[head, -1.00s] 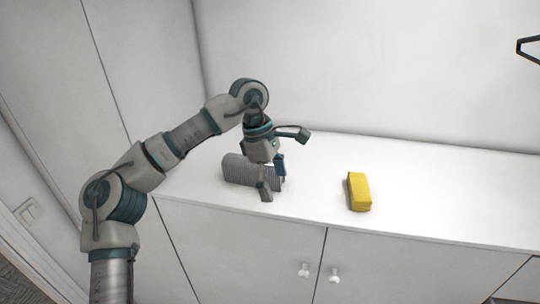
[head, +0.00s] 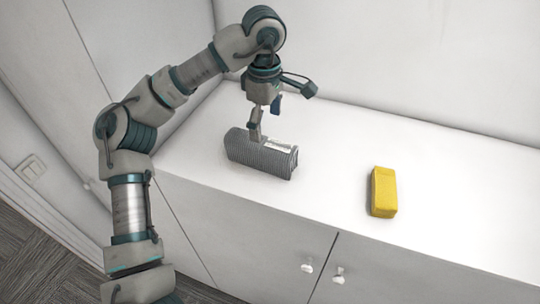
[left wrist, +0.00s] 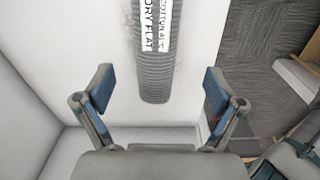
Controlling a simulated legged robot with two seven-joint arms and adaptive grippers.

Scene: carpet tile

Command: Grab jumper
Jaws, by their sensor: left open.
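The jumper (head: 262,158) is a grey ribbed roll lying on the white cabinet top, with a white label on its upper side. In the left wrist view the jumper (left wrist: 155,82) lies lengthwise between the finger lines, and its label reads partly "DRY FLAT". My left gripper (head: 265,118) is open and empty, pointing down above the jumper; in the head view one finger overlaps the jumper's upper edge. Its two fingers (left wrist: 159,90) show spread on either side of the jumper, apart from it. My right gripper is not in view.
A yellow block-shaped object (head: 383,192) stands on the cabinet top (head: 330,150) to the right of the jumper. The top is clear between them. A wall runs along the back, and cabinet doors with white knobs (head: 307,267) are below the front edge.

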